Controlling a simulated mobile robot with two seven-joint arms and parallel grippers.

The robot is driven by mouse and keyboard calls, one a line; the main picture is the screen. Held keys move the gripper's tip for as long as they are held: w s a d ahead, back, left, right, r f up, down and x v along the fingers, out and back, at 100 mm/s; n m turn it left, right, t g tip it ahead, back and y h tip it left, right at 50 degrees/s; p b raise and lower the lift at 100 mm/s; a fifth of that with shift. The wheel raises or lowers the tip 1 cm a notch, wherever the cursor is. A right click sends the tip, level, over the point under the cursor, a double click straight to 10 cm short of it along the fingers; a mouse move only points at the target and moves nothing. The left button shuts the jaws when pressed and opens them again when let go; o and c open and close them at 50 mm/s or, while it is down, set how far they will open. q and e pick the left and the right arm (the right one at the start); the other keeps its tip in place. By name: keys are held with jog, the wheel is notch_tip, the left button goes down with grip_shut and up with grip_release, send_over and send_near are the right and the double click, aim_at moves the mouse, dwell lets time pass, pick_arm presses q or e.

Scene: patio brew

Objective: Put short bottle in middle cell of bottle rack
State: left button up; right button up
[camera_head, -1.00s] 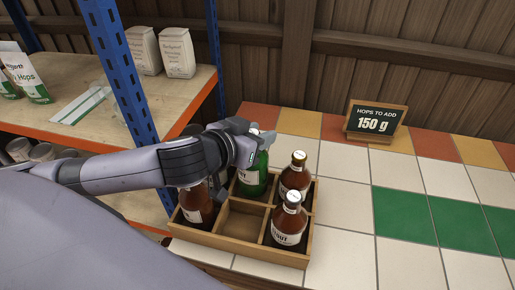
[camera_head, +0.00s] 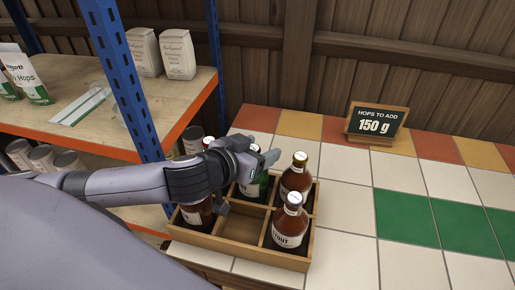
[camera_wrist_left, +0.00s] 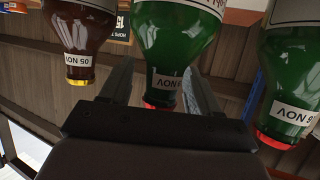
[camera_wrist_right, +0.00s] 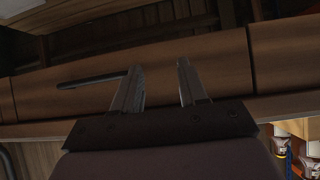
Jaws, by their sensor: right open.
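The wooden bottle rack (camera_head: 240,248) stands on the tiled counter, its front middle cell (camera_head: 240,226) empty. A brown bottle (camera_head: 198,212) stands front left, another (camera_head: 290,228) front right and a third (camera_head: 295,182) back right. A green bottle (camera_head: 256,188) is in the back middle, partly hidden by my left gripper (camera_head: 262,158). In the left wrist view the open fingers straddle a red-capped green bottle neck (camera_wrist_left: 165,88), with visible gaps. Another green bottle (camera_wrist_left: 290,90) is beside it. Which bottle is the short one is unclear. My right gripper (camera_wrist_right: 160,88) is open and empty.
A sign (camera_head: 376,124) reading 150 g stands at the back of the counter. The tiles right of the rack are clear. A blue shelf post (camera_head: 125,80) rises left of the rack. The right wrist view shows a wooden front with a dark handle (camera_wrist_right: 90,81).

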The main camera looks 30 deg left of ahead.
pick_arm(q)
jog(key=shift+s+r, duration=0.1)
jog(key=shift+r, duration=0.15)
jog(key=p+v, duration=0.7)
jog(key=v, duration=0.4)
jog(key=shift+s+p, duration=0.3)
jog(key=shift+p, duration=0.05)
jog(key=shift+s, duration=0.15)
dwell(0.4)
